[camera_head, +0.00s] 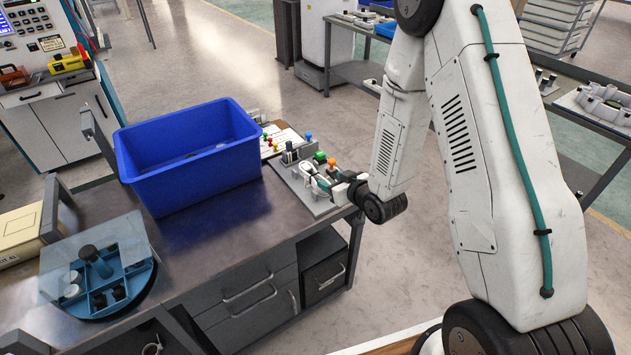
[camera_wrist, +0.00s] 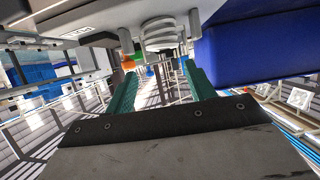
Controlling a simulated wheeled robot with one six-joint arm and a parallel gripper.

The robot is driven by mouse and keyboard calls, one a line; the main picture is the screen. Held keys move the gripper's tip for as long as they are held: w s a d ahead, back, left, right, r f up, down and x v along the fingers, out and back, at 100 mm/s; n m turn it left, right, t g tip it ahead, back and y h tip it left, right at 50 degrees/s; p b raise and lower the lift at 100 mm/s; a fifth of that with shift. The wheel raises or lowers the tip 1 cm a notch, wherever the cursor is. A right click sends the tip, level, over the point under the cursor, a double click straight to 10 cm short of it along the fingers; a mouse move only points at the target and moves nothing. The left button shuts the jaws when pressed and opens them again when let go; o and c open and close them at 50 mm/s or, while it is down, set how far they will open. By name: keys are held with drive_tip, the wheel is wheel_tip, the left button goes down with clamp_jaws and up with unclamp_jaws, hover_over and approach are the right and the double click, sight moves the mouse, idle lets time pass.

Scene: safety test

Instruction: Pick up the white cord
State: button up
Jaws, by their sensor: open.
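A white coiled piece, which looks like the white cord (camera_wrist: 160,34), shows in the wrist view just beyond my fingertips, near the middle of the picture. My gripper (camera_wrist: 160,72) has its two teal fingers apart, with no object held between them. In the head view my gripper (camera_head: 326,176) is low at the right end of the workbench, over a grey fixture plate (camera_head: 308,204). White parts show there close to the fingers, but my gripper hides some of them and I cannot tell the cord's outline. I cannot tell whether the fingers touch it.
A large blue bin (camera_head: 195,180) stands on the bench left of my gripper and shows in the wrist view (camera_wrist: 262,40). Coloured knobs (camera_head: 320,156) stick up close behind the gripper. A round teal tray (camera_head: 105,290) is at the front left. The bench (camera_head: 215,225) before the bin is clear.

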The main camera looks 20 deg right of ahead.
sight(314, 174)
drive_tip(key=x, duration=0.3)
drive_tip(key=a+x, duration=0.1)
drive_tip(key=x, duration=0.2)
drive_tip(key=shift+s+f, duration=0.15)
drive_tip(key=shift+s, duration=0.05)
drive_tip(key=shift+w+a+f, duration=0.1)
drive_tip(key=shift+w+f, duration=0.15)
drive_tip(key=shift+w, duration=0.25)
clamp_jaws()
drive_tip(key=shift+r, duration=0.2)
